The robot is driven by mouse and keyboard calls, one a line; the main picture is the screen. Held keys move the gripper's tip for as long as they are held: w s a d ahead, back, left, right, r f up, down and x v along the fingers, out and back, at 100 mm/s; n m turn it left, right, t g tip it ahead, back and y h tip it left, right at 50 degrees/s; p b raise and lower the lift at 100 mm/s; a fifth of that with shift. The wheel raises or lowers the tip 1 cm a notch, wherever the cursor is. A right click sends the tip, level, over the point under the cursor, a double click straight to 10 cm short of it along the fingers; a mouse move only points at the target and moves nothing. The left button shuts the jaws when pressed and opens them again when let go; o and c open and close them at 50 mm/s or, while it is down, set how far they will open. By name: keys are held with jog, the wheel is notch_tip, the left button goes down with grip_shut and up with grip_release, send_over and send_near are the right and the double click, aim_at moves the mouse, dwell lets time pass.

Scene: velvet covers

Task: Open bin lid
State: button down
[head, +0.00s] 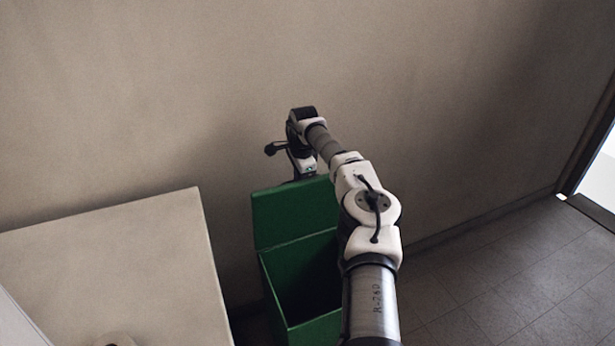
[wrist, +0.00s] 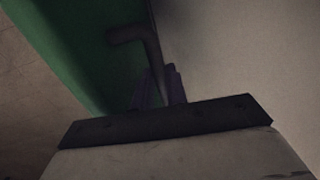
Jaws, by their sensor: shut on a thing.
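The green bin (head: 277,285) stands against the wall, and its dark inside shows. Its green lid (head: 282,216) is raised and stands upright at the back of the opening. In the wrist view the lid (wrist: 75,45) fills the upper left, with a dark bent handle (wrist: 140,38) at its edge. My gripper (wrist: 158,88) is shut on the handle; its fingers show on both sides of the handle's lower end. In the head view my gripper (head: 303,174) is at the lid's top edge, and its fingertips are hidden there.
A pale box-like surface (head: 120,255) stands left of the bin, close to it. The beige wall (head: 150,90) is right behind the bin. Tiled floor (head: 500,275) lies clear to the right, up to a bright doorway (head: 598,180).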

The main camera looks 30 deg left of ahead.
jog(key=shift+w+a+f+p, duration=0.2)
jog(key=shift+w+a+p, duration=0.1)
jog(key=shift+a, duration=0.2)
jog(key=shift+w+a+f+p, duration=0.15)
jog(key=shift+w+a+f, duration=0.1)
jog(key=shift+a, duration=0.2)
jog(key=c, duration=1.4)
grip_release()
jog(key=shift+w+a, duration=0.15)
jog(key=shift+r, duration=0.15)
jog(key=b+v, duration=0.1)
jog(key=v, duration=1.2)
jog(key=shift+r, duration=0.4)
jog(key=shift+w, duration=0.1)
